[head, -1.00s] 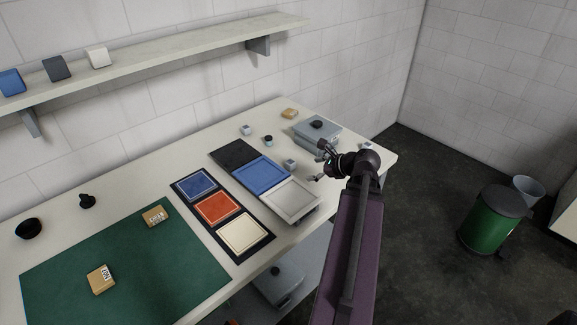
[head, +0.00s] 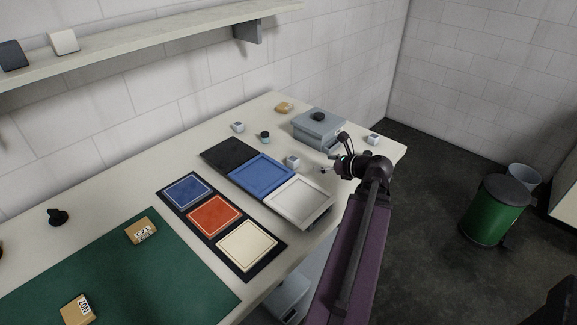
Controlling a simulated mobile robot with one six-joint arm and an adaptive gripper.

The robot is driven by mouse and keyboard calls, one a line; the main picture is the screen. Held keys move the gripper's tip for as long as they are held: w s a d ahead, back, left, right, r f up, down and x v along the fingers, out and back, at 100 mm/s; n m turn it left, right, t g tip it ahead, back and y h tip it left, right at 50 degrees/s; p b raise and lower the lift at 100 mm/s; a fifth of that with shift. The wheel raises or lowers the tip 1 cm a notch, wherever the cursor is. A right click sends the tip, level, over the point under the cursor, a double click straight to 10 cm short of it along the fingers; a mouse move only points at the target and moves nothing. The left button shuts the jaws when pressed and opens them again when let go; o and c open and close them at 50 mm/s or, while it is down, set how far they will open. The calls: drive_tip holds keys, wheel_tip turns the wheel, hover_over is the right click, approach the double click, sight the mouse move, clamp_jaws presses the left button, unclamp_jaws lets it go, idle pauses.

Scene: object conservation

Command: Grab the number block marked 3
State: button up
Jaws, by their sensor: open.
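Three small pale grey blocks stand on the white table in the head view: one at the back (head: 238,127), one beside the blue tray section (head: 292,162), and one at the far right end (head: 373,139). Their markings are too small to read, so I cannot tell which is the 3. My gripper (head: 326,169) is open and empty. It is just right of the block by the blue tray section, apart from it, with its fingers towards that block.
A grey lidded box (head: 318,130) stands behind my gripper. A black, blue and white sectioned tray (head: 307,222) and a dark board with coloured squares (head: 258,273) lie left. A small dark-topped jar (head: 265,137) and a tan block (head: 284,108) sit at the back.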

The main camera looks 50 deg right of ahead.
sight(297, 161)
drive_tip(key=shift+w+f, duration=0.35)
drive_tip(key=shift+w, duration=0.05)
drive_tip(key=shift+w, duration=0.1)
drive_tip(key=b+x, duration=0.3)
drive_tip(key=x, duration=0.4)
drive_tip(key=shift+w+f, duration=0.1)
drive_tip(key=shift+f, duration=0.1)
drive_tip(key=shift+w+f+b, duration=0.15)
drive_tip(key=shift+w+b, duration=0.2)
drive_tip(key=shift+w, duration=0.2)
drive_tip(key=shift+d+f+b+x, duration=0.15)
drive_tip(key=shift+b+x, duration=0.4)
drive_tip(key=shift+x, duration=0.35)
drive_tip(key=shift+d+f+b+x, duration=0.15)
drive_tip(key=shift+b+x, duration=0.35)
drive_tip(key=shift+x, duration=0.45)
drive_tip(key=shift+w+f, duration=0.15)
drive_tip(key=shift+w, duration=0.5)
